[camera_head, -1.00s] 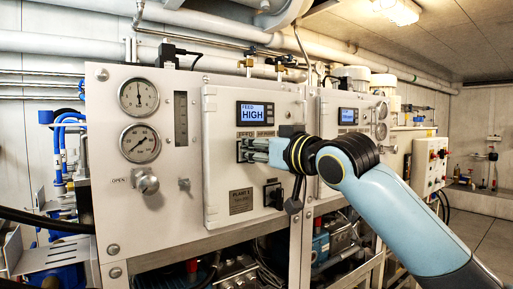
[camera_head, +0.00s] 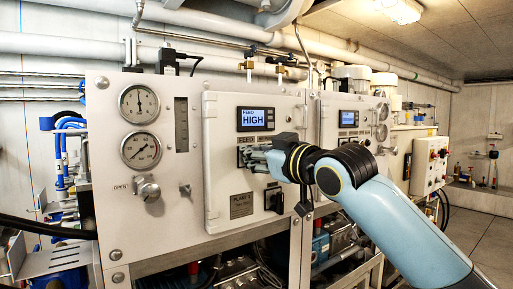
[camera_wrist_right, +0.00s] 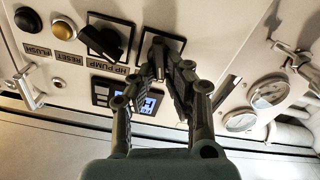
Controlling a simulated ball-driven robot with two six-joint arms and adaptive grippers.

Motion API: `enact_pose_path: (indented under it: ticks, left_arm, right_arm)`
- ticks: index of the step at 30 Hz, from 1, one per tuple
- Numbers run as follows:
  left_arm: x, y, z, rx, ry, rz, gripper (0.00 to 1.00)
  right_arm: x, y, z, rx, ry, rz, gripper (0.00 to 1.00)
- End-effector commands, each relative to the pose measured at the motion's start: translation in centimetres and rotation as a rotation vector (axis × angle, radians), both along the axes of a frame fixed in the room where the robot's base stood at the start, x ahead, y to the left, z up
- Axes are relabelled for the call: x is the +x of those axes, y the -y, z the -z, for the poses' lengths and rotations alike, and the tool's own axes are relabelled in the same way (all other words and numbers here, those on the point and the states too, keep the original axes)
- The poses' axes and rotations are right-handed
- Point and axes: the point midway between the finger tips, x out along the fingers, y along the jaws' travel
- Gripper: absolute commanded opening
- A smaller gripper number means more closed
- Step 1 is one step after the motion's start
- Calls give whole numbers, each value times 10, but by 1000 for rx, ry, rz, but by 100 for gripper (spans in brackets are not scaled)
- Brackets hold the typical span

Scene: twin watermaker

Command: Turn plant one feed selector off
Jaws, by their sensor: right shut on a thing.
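The plant one feed selector (camera_wrist_right: 176,42) is a black knob on a square black plate, and it also shows in the head view (camera_head: 242,151) under the "FEED" label. My right gripper (camera_wrist_right: 160,76) is shut on its knob, with the fingers either side, and it shows at the panel in the head view (camera_head: 251,158). The fingers hide most of the knob, so I cannot tell its exact position. The plant one display (camera_head: 255,119) above reads "FEED HIGH". My left gripper is not in view.
The HP pump selector (camera_wrist_right: 106,40) sits close beside the feed selector. Flush (camera_wrist_right: 27,19) and reset (camera_wrist_right: 63,28) buttons are farther along. Another black switch (camera_head: 273,197) is below my gripper. Gauges (camera_head: 139,103) and a valve knob (camera_head: 147,188) are at the left.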

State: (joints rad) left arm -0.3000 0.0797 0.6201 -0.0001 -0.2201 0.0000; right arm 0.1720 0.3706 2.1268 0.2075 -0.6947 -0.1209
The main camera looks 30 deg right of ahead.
Motion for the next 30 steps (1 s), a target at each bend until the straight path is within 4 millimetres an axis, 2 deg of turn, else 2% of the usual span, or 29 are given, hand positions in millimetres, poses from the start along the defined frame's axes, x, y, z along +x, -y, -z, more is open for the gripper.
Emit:
enact_pose_path:
  ticks: [6, 18, 30]
  left_arm:
    - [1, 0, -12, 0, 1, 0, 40]
    - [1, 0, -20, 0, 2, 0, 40]
    - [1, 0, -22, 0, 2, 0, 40]
  right_arm:
    - [0, -2, -1, -204, 16, 0, 0]
    - [0, -6, 3, -539, 43, 0, 0]
    - [0, -7, 5, -709, 57, 1, 0]
